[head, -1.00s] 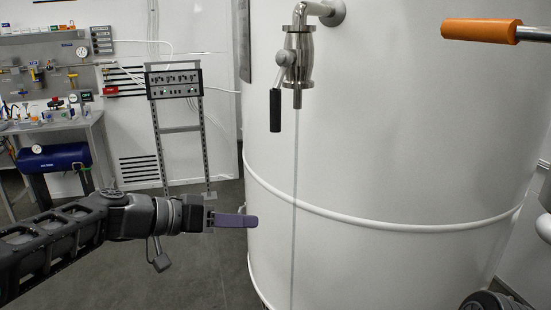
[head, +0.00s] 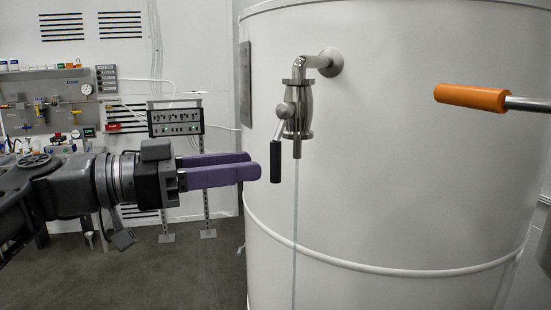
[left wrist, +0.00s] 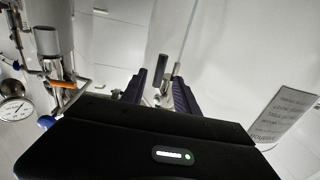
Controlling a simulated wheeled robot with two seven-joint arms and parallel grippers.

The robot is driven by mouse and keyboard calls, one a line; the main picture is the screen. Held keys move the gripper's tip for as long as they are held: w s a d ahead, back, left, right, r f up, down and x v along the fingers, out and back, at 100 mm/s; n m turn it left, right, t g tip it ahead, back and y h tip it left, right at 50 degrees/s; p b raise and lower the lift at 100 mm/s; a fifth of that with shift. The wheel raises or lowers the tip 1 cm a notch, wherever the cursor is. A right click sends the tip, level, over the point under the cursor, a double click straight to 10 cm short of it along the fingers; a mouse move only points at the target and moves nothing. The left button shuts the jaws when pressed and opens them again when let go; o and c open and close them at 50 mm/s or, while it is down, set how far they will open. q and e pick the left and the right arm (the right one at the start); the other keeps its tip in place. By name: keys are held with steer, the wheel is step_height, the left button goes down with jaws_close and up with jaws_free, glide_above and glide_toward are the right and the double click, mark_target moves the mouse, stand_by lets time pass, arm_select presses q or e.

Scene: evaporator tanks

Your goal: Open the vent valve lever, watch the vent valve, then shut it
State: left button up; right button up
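The vent valve (head: 297,112) is a shiny metal body on a pipe elbow at the front of a big white tank. Its lever has a black grip (head: 275,163) that hangs down at the valve's left. A thin pale stream (head: 295,220) runs straight down from the spout. My left gripper (head: 252,166), with purple fingers, is open and level with the grip, its tips just left of it. In the left wrist view the grip (left wrist: 160,69) shows beyond the gap between the fingers (left wrist: 158,82). I cannot tell if they touch. My right gripper is not in view.
An orange handle (head: 470,97) on a metal rod sticks in from the right. The white tank (head: 400,190) fills the right side. A control box on a stand (head: 175,120) and a tool bench are behind at the left. The wrist view shows a gauge (left wrist: 14,110) at left.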

mark_target(276, 163)
arm_select(q)
steer(key=p+x, duration=0.1)
steer(key=x, duration=0.4)
steer(key=shift+w+d+r+p, duration=0.1)
steer(key=shift+p, duration=0.25)
steer(key=shift+w+d, duration=0.15)
steer(key=shift+d, duration=0.25)
steer(key=shift+c, duration=0.4)
jaws_close()
